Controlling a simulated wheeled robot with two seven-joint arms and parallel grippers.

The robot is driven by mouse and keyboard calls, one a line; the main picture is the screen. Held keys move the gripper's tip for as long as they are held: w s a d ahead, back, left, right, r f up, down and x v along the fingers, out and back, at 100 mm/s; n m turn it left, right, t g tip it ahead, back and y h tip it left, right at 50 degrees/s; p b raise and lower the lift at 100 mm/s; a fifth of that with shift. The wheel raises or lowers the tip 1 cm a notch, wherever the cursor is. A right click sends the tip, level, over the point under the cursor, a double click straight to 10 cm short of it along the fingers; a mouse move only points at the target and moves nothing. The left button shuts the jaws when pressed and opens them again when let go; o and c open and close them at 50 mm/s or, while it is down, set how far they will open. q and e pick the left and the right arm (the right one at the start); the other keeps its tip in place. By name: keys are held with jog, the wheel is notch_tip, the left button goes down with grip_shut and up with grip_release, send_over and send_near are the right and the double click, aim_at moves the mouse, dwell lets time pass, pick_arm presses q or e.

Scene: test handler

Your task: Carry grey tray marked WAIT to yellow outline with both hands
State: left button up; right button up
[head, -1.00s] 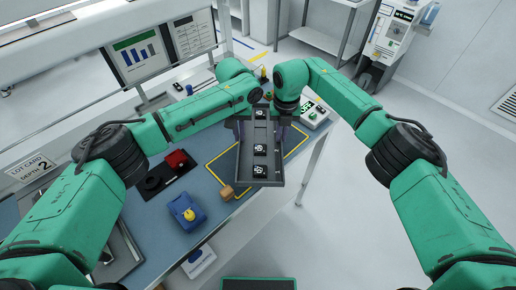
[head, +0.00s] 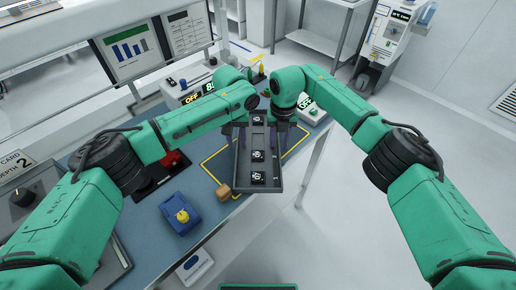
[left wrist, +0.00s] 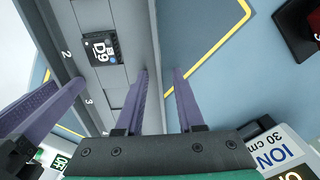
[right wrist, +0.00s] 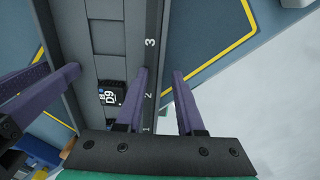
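The grey tray (head: 258,138) is long and narrow, with three small black parts along its channel. In the head view it hangs over the blue mat and covers part of the yellow outline (head: 218,152). No WAIT mark is readable. My left gripper (head: 236,130) holds the left side wall, and my right gripper (head: 282,132) holds the right one. In the left wrist view the purple fingers (left wrist: 163,72) straddle the tray's rim. The right wrist view shows the same for the right fingers (right wrist: 160,72). The tray's underside is hidden.
A small tan block (head: 223,192) lies left of the tray's front end. A blue object with a yellow knob (head: 181,214) and a red-and-black item (head: 165,170) stand further left. A white box with a lit display (head: 310,107) is at the back right. The table's front edge runs close by.

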pick_arm(q)
notch_tip(320, 180, up, 12)
pick_arm(e)
notch_tip(320, 180, up, 12)
dwell(0.4)
